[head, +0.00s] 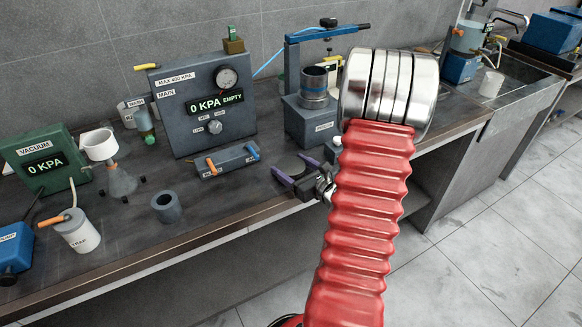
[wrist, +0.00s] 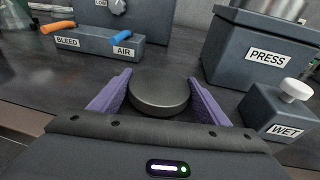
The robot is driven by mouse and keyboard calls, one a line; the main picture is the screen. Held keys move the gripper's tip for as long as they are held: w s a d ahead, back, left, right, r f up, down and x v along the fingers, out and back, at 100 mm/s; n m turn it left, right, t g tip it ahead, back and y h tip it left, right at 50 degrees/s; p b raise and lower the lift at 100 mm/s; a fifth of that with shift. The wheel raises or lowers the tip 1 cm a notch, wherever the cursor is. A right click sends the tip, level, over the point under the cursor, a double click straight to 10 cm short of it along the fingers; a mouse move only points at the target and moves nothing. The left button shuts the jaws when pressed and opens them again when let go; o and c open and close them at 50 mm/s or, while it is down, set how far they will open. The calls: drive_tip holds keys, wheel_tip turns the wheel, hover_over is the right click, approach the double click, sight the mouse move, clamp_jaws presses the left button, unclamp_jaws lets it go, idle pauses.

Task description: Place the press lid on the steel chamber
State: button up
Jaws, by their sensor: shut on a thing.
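My gripper (wrist: 158,92) has two purple fingers, shut on a dark grey round disc, the press lid (wrist: 160,94). In the head view my gripper (head: 297,172) is at the bench's front edge, in front of and below the press; the lid is hard to make out there. The steel chamber (head: 314,88) stands upright on the blue-grey press block (head: 309,122), under a blue frame (head: 292,62). In the wrist view only the lower part of the chamber (wrist: 282,8) shows, at top right, on the block labelled PRESS. The lid is apart from the chamber.
A small WET box (wrist: 272,110) with a white knob is close to my gripper's right finger. The BLEED/AIR valve block (wrist: 97,43) is to the left, before the gauge panel (head: 205,105). A grey ring (head: 167,207) and TRAP pot (head: 76,232) stand farther left.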

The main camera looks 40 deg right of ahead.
idle(0.3)
drive_tip(key=o, duration=1.3)
drive_tip(key=shift+f, duration=0.1)
drive_tip(key=shift+o, duration=0.2)
drive_tip(key=v, duration=1.2)
